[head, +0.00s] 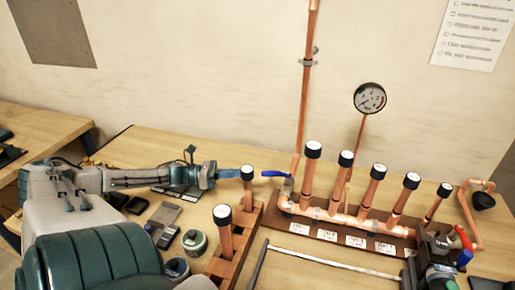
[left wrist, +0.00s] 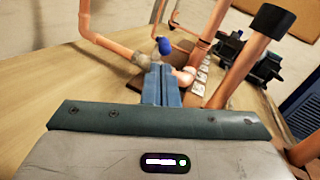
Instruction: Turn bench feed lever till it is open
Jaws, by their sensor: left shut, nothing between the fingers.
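The bench feed lever has a blue handle (head: 274,173) on a valve (head: 287,186) at the left end of the copper manifold (head: 335,216). In the head view the handle points left, crosswise to the upright feed pipe (head: 303,110). In the left wrist view the blue handle (left wrist: 163,46) shows nearly end-on, just beyond the fingertips. My left gripper (head: 238,173) is shut and empty, level with the handle and to its left. Its closed fingers (left wrist: 158,82) show in the wrist view; I see no clear contact with the handle. My right gripper is not in view.
A wooden rack (head: 246,238) holds black-capped pipes; one capped pipe (head: 247,188) stands by my left fingertips. A pressure gauge (head: 370,98) is above the manifold. A black unit with red and blue handles (head: 436,245) is at right. Tins (head: 194,242) lie near my left arm.

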